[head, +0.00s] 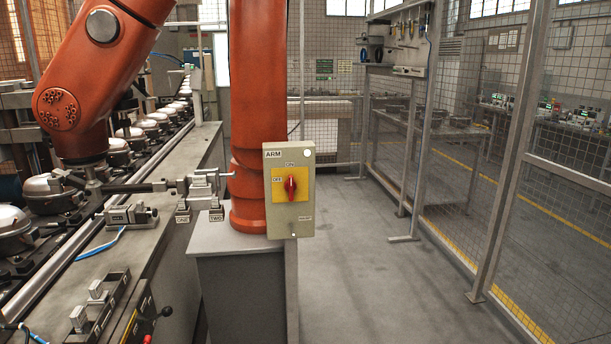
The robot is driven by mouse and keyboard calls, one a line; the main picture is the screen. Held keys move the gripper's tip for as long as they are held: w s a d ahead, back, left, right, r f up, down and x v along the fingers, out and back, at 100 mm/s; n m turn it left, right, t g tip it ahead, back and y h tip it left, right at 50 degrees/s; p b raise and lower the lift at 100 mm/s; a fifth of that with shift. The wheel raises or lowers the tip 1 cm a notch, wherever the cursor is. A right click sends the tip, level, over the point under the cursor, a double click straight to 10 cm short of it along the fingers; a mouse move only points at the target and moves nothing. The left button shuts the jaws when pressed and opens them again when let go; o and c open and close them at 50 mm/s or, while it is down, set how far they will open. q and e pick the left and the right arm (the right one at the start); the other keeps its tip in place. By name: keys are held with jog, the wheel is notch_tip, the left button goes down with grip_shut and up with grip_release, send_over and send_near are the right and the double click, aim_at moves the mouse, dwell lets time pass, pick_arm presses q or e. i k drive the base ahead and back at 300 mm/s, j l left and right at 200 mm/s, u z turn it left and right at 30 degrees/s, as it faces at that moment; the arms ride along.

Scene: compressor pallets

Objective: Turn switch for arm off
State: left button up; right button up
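The arm switch is a red rotary knob (290,188) on a yellow plate. It sits on a beige box (289,222) labelled ARM, with ON marked above the knob and OFF to its left. The knob's handle looks upright, in line with the ON mark. A small white round light or button (307,153) is at the box's upper right. The box is in front of the orange robot arm's column (257,110), above a grey pedestal (240,262). Neither of my grippers is in the head view.
A conveyor with several silver compressors (48,190) runs along the left, with clamps on its near edge (130,214). The orange arm (95,85) hangs over it. Mesh fencing (500,180) stands at the right. The grey floor (380,275) between pedestal and fence is clear.

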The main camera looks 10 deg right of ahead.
aim_at(290, 185)
jog(key=i+l, duration=1.35)
jog(key=l, duration=0.75)
jog(key=i+l+u, duration=0.1)
jog(key=l, duration=0.75)
